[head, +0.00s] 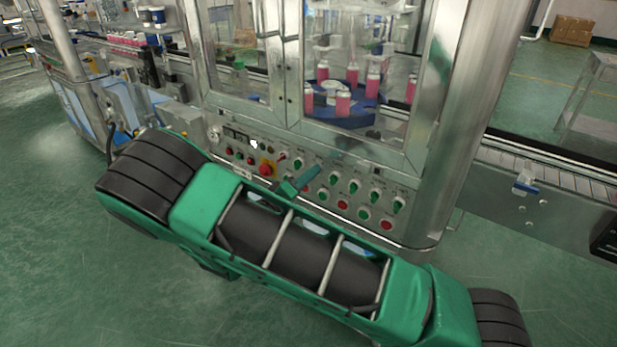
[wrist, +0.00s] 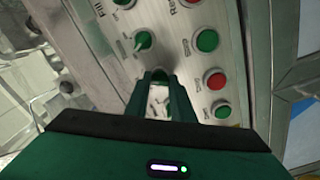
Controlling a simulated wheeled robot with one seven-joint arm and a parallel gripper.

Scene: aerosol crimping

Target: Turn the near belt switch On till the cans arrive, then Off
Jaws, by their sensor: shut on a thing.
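The control panel (head: 240,140) runs along the front of the machine with several green knob switches and red buttons. My gripper (head: 297,184) is at this panel, and its fingers show in the wrist view (wrist: 160,82). The fingers are shut on a green knob switch, which lies mostly hidden between them. I cannot read its label or its On or Off position. Pink cans (head: 343,104) stand upright on a blue turntable (head: 362,112) behind the glass. More pink cans (head: 125,39) stand in a row on the belt at the far left.
Another green knob (wrist: 142,41), green buttons (wrist: 207,40) and red buttons (wrist: 215,79) sit close around my fingers. A steel post (head: 462,110) stands at the right corner. The belt to the right (head: 560,178) shows no cans. Open green floor lies in front.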

